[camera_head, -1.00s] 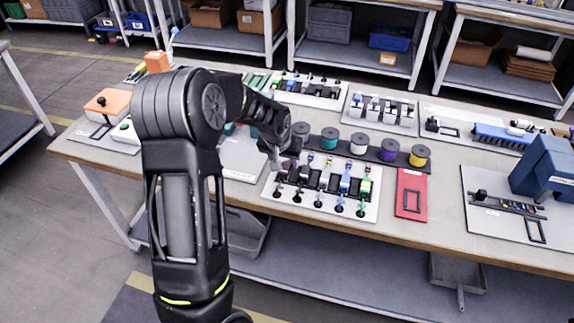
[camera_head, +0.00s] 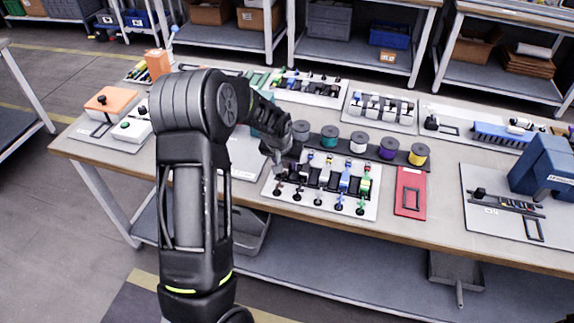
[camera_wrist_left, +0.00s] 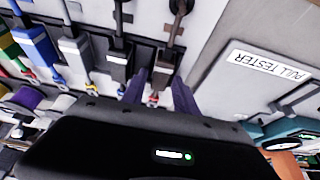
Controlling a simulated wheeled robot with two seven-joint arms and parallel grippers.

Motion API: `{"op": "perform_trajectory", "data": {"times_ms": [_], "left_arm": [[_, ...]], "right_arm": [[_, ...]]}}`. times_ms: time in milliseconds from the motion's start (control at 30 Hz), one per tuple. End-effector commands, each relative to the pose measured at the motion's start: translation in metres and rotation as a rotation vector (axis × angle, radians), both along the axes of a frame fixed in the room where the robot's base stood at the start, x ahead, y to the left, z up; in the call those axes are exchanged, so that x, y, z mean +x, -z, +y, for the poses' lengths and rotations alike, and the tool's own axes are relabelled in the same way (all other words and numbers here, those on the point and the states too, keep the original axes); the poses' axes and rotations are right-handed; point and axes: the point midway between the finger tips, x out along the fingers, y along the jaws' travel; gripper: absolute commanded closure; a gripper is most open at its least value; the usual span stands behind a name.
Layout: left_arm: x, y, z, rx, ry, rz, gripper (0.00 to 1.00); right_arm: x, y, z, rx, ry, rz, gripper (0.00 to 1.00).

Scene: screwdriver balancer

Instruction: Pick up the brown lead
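A white board (camera_head: 369,213) at the table's front edge holds a row of colored leads in blocks. The brown lead (camera_head: 279,189) is the leftmost, with a dark end at the board's front. In the left wrist view its dark brown stem (camera_wrist_left: 173,32) runs to a dark block straight ahead of my fingers. My left gripper (camera_head: 277,168) is over the board's left end. In the wrist view its two purple-grey fingers (camera_wrist_left: 151,80) are apart, with a small red-tipped piece between them. I cannot tell whether they touch the lead. My right gripper is out of view.
Black, blue and green leads stand close to the right on the same board. Wire spools (camera_head: 358,143) stand behind it. A red plate (camera_head: 411,192) lies right of the board. A grey plate labelled PULL TESTER (camera_wrist_left: 268,62) is beside it.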

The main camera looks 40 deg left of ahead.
Motion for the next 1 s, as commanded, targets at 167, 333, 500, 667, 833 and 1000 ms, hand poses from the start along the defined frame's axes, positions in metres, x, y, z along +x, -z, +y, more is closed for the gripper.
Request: {"op": "perform_trajectory", "data": {"times_ms": [167, 333, 500, 667, 833, 1000], "left_arm": [[0.000, 0.000, 0.000, 0.000, 0.000, 0.000, 0.81], [0.000, 0.000, 0.000, 0.000, 0.000, 0.000, 0.94], [0.000, 0.000, 0.000, 0.000, 0.000, 0.000, 1.00], [0.000, 0.000, 0.000, 0.000, 0.000, -0.001, 1.00], [0.000, -0.001, 0.000, 0.000, 0.000, -0.001, 1.00], [0.001, -0.015, 0.000, 0.001, 0.000, -0.004, 1.00]], "right_arm": [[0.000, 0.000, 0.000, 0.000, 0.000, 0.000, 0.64], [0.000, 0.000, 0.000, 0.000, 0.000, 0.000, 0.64], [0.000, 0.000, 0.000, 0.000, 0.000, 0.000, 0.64], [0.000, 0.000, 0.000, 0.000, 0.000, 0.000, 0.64], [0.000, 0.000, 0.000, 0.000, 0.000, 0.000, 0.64], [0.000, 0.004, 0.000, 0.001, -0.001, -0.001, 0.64]]}}
